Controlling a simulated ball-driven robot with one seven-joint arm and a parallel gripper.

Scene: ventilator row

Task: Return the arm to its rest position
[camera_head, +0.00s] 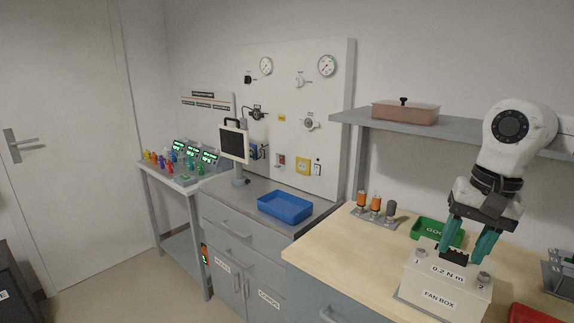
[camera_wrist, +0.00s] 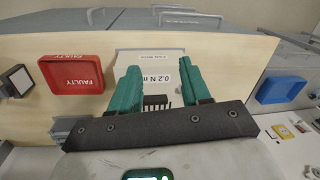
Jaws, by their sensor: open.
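My gripper (camera_head: 470,250) is at the right of the head view, with its two teal fingers pointing down and apart. It is open, and I see nothing held between the fingers. The fingers are at the white fan box (camera_head: 440,290), which stands on the wooden bench and is marked "FAN BOX" and "0.2 N m". In the wrist view the teal fingers (camera_wrist: 162,92) sit either side of a dark slotted part (camera_wrist: 155,101) and the "0.2 N m" label. I cannot tell whether the fingers touch the box.
A green "GOOD" tray (camera_head: 424,228) is behind the box. A red "FAULTY" tray (camera_wrist: 74,76) is on the bench beside it. Screwdriver-like orange pieces (camera_head: 376,203) stand in a rack. A grey shelf (camera_head: 350,116) with a pink lidded box (camera_head: 405,113) runs behind my arm. A blue tray (camera_head: 285,209) lies left.

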